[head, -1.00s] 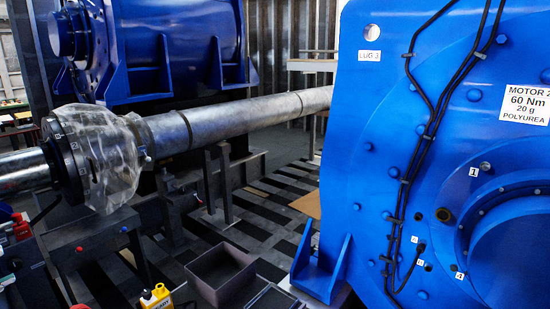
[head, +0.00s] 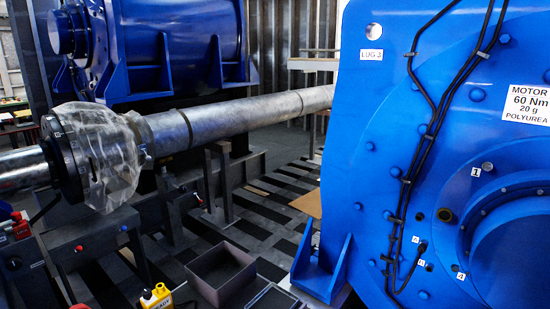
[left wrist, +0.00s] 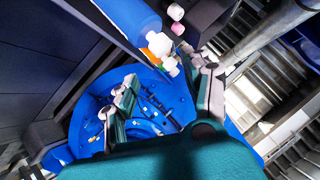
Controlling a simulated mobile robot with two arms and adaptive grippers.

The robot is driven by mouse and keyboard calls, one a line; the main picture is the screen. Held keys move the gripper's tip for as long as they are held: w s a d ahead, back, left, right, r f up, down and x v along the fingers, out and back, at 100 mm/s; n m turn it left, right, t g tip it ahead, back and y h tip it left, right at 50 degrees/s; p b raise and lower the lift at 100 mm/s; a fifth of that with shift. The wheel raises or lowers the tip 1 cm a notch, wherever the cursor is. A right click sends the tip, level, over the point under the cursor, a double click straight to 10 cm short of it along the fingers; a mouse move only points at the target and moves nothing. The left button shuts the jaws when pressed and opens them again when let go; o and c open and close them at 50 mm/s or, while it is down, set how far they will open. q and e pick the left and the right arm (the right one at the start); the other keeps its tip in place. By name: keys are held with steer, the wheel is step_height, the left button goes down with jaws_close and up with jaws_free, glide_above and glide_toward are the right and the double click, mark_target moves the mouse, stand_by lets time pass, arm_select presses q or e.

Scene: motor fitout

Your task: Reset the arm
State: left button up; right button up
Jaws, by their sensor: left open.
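My left gripper (left wrist: 158,68) shows in the left wrist view, with its dark green and grey fingers spread apart. It is open, and I see nothing held between the fingers. Behind the fingers is a large round blue body (left wrist: 88,117) with dark lines across it. Neither of my grippers shows in the head view, and my right gripper is in no view.
In the head view a big blue motor (head: 390,130) fills the right side. A long grey shaft (head: 240,115) crosses to a coupling wrapped in clear film (head: 110,160). An open dark box (head: 205,285) and a yellow container (head: 155,297) stand below.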

arm_select(q)
steer(key=s+d+r+n+g+y, duration=0.1)
steer(key=s+d+n+g+y, duration=0.25)
steer(key=s, duration=0.65)
steer(key=s+d+r+n+g, duration=0.1)
steer(key=s+d+n+g, duration=0.1)
steer(key=s+n+g, duration=0.5)
steer(key=s+f+m+t+b, duration=0.1)
steer(key=s+f+b, duration=0.1)
steer(key=f, duration=1.3)
steer(key=s+f+m+t+b, duration=0.1)
steer(key=s+f, duration=0.1)
steer(key=f, duration=1.4)
steer(key=s+a+f+g+b, duration=0.1)
steer(key=s+a+f+b, duration=0.1)
steer(key=s+f, duration=1.4)
steer(key=shift+a, duration=0.3)
steer(key=shift+s+g+y, duration=0.1)
steer(key=shift+g+y, duration=0.15)
steer(key=shift+c, duration=0.3)
